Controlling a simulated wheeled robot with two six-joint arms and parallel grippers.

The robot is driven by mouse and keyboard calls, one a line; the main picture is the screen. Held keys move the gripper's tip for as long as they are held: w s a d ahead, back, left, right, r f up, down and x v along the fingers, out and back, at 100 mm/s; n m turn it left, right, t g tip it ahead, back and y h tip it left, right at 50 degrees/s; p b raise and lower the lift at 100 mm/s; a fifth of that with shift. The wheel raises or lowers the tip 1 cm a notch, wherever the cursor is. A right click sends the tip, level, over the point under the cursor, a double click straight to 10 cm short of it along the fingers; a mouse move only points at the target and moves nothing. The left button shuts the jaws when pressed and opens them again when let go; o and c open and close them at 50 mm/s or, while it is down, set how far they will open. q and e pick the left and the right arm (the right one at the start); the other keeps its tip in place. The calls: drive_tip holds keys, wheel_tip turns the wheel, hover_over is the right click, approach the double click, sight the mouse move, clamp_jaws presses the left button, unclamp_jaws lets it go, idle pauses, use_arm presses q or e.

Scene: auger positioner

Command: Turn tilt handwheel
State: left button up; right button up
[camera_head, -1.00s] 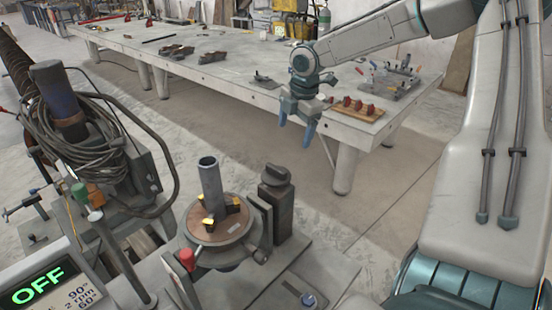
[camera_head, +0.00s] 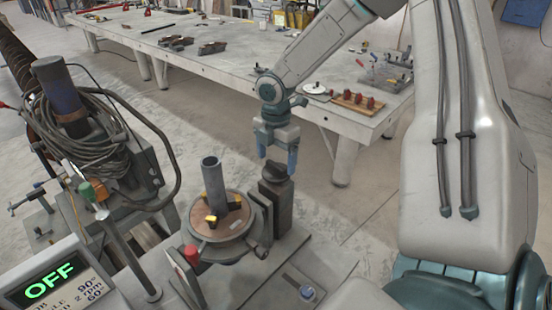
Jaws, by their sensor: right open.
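The positioner's round turntable (camera_head: 222,222) holds an upright grey pipe (camera_head: 213,185) between yellow-tipped jaws. Just right of it stands a dark post (camera_head: 275,208) with a rounded dark knob (camera_head: 276,171) on top. A red-ended handle (camera_head: 192,254) sticks up at the turntable's front left. I cannot tell for sure which of these parts is the tilt handwheel. My right gripper (camera_head: 277,160) points down with its blue fingers apart and empty. In the picture its fingertips are right above the knob; whether they touch it I cannot tell. My left gripper is out of view.
A display reading OFF (camera_head: 52,280) is at the lower left. A cable-wrapped dark cylinder (camera_head: 68,100) stands at the left. A long grey workbench (camera_head: 225,62) with tools and a board of red pieces (camera_head: 358,101) lies behind. Open floor separates bench and positioner.

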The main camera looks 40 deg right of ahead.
drive_tip(key=shift+f, duration=0.85)
drive_tip(key=c, duration=1)
